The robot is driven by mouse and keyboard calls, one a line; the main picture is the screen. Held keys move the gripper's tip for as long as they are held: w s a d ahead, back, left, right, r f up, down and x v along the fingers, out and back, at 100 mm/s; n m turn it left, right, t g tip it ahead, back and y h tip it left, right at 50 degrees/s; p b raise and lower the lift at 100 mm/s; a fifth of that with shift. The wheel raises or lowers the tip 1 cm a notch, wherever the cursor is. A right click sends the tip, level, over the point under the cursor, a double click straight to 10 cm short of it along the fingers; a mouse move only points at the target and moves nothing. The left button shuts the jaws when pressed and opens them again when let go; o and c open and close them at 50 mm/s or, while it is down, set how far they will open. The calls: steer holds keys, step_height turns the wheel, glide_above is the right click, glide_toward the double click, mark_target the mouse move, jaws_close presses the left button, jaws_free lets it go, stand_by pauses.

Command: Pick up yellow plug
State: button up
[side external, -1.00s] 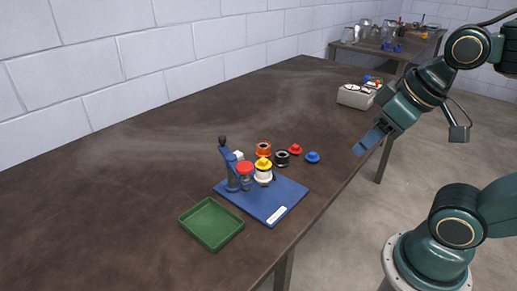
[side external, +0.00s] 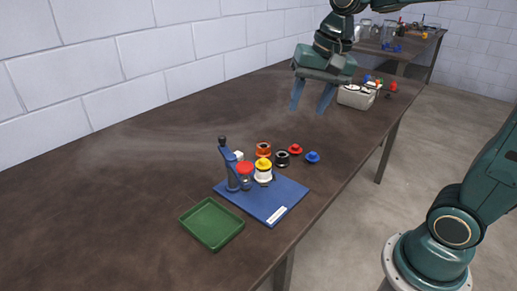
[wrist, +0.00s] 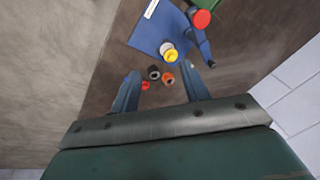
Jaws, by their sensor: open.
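The yellow plug (side external: 263,163) sits on top of a white cylindrical piece (side external: 263,175) on the blue base plate (side external: 288,203). In the wrist view the yellow plug (wrist: 171,55) shows beyond my fingertips, near the top middle. My gripper (side external: 312,110) is open and empty, with its blue fingers pointing down. It is above the table, behind and to the right of the plug, well apart from it. In the wrist view my gripper's two fingers (wrist: 162,80) frame the small parts on the table.
A blue lever stand (side external: 230,165) with a red-topped piece (side external: 245,169) is close beside the plug. Orange (side external: 263,149) and black (side external: 282,158) rings, a red plug (side external: 295,149) and a blue plug (side external: 312,157) lie nearby. A green tray (side external: 212,224) is in front; a grey bin (side external: 357,97) is behind.

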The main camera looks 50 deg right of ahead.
steer(key=w+d+f+m+g, duration=0.1)
steer(key=w+d+f+m, duration=0.1)
steer(key=w+f+m, duration=0.2)
steer(key=w+d+f+m+g, duration=0.2)
steer(key=w+f+m, duration=0.3)
steer(key=w, duration=0.6)
steer(key=shift+d+y, duration=0.4)
steer(key=shift+d, duration=0.4)
steer(key=shift+w+f, duration=0.1)
glide_above(264, 159)
steer(key=shift+d+f, duration=0.15)
steer(key=shift+f, duration=1.95)
steer(key=shift+d+f, duration=0.15)
steer(key=shift+f, duration=1.95)
steer(key=shift+a+f, duration=0.15)
steer(key=shift+f, duration=1.15)
steer(key=shift+a+f, duration=0.15)
steer(key=shift+f, duration=1.15)
jaws_close()
